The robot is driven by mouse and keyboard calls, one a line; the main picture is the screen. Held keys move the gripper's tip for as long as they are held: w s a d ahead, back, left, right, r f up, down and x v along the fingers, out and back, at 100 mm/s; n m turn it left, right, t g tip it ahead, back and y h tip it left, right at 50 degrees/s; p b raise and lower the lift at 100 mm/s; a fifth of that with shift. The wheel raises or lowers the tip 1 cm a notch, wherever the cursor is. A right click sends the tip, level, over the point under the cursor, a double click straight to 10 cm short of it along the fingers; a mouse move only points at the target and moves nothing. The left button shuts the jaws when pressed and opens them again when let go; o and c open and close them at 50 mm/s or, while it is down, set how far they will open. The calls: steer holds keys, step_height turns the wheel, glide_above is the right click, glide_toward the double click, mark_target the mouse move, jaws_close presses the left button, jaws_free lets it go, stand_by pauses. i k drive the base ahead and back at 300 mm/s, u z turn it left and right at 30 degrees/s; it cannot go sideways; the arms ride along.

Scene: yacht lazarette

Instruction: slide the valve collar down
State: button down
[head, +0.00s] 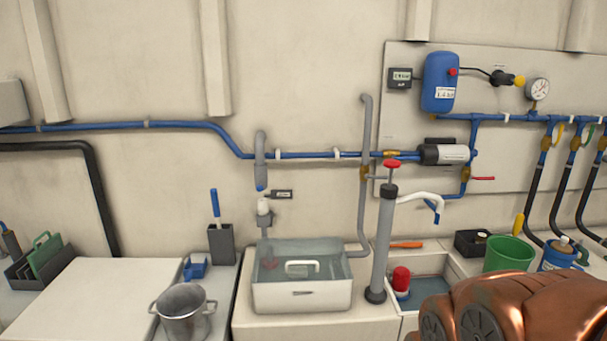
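I cannot tell for certain which part is the valve collar. The likeliest is a pale collar-like fitting (263,207) on the wall side, above the back of a water-filled tub (302,296). A small dark label or display (283,194) is beside the fitting. My gripper is not in view; only copper-coloured parts, apparently of my arm, show at the bottom right.
A hand pump (384,245) with a white spout stands right of the tub, beside a basin with a red-topped item (401,279). A steel pot (183,308) and a dark holder (221,243) stand left. A green bucket (508,254) is right. The far-left white top (85,300) is clear.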

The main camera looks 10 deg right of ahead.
mark_target(261, 173)
steer(key=i, duration=0.7)
steer(key=u, duration=0.75)
steer(key=i, duration=0.55)
steer(key=u, duration=0.55)
